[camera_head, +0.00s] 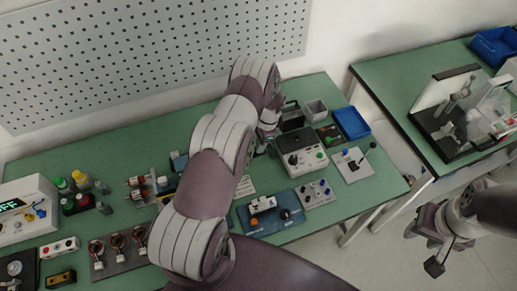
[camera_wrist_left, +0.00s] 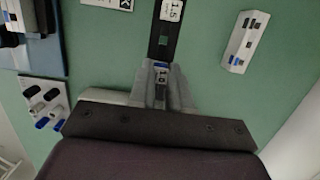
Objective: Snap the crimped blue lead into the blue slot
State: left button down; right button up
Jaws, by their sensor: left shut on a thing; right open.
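My left gripper (camera_wrist_left: 160,88) is shut on a small blue-and-pale piece, which looks like the crimped blue lead (camera_wrist_left: 161,71). Most of the lead is hidden between the fingers. A white block (camera_wrist_left: 246,42) with dark slots and one blue slot lies on the green bench, apart from the gripper at upper right in the left wrist view. I cannot make it out in the head view. There, the left gripper (camera_head: 265,143) is partly hidden by its own arm, left of the grey button box. My right gripper (camera_head: 436,238) is open and empty, off the bench at right.
A black strip labelled 1.5 (camera_wrist_left: 168,25) lies just beyond the left fingertips. A grey button box (camera_head: 302,158), a blue fixture board (camera_head: 285,227) and a small socket plate (camera_head: 318,193) are nearby. A blue tray (camera_head: 351,123) stands at right. My left arm covers the bench's middle.

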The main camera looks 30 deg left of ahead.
pick_arm(q)
jog(key=shift+r+p, duration=1.25)
jog(key=shift+r, duration=1.1)
